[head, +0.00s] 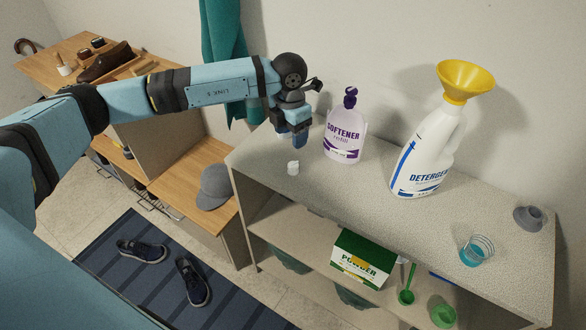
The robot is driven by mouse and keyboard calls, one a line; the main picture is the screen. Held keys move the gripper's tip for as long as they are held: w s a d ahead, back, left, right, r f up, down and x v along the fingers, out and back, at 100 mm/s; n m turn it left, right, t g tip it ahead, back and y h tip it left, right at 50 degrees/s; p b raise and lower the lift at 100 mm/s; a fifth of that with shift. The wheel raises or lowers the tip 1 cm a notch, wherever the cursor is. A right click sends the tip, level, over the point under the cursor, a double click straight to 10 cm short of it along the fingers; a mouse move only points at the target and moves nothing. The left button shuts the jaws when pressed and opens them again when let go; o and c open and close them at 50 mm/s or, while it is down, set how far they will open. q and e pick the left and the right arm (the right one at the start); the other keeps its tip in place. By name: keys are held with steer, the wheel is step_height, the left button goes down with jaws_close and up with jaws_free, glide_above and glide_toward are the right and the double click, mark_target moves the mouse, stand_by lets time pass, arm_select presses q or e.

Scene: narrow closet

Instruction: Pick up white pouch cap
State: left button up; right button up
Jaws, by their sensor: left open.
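The white pouch cap (293,168) is a small white cylinder standing near the left end of the speckled shelf top (380,205). My left gripper (299,143) points down above the shelf, just behind and slightly above the cap in the head view. It is open and seems to hold nothing, though its fingers are small and partly hidden. I cannot tell the exact gap between the fingertips and the cap. The softener refill pouch (344,138) stands to the right of the gripper, with a purple part at its top. My right gripper is not in view.
A white detergent bottle (425,155) with a yellow funnel (465,80) stands right of the pouch. A measuring cup (476,251) and grey cap (528,218) are at the right end. A grey hat (216,187) lies on the lower bench. The shelf front middle is clear.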

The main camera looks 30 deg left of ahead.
arm_select(q)
steer(key=p, duration=0.1)
glide_above(292, 165)
steer(key=f, duration=0.8)
steer(key=shift+s+a, duration=0.2)
steer(key=shift+s, duration=0.1)
steer(key=shift+w+d+f+p, duration=0.15)
steer(key=shift+f+p, duration=0.3)
steer(key=shift+f, duration=0.95)
steer(key=shift+w+d+f+p, duration=0.15)
steer(key=shift+f+p, duration=0.3)
steer(key=shift+f, duration=0.9)
steer(key=shift+a, duration=0.1)
steer(key=c, duration=1)
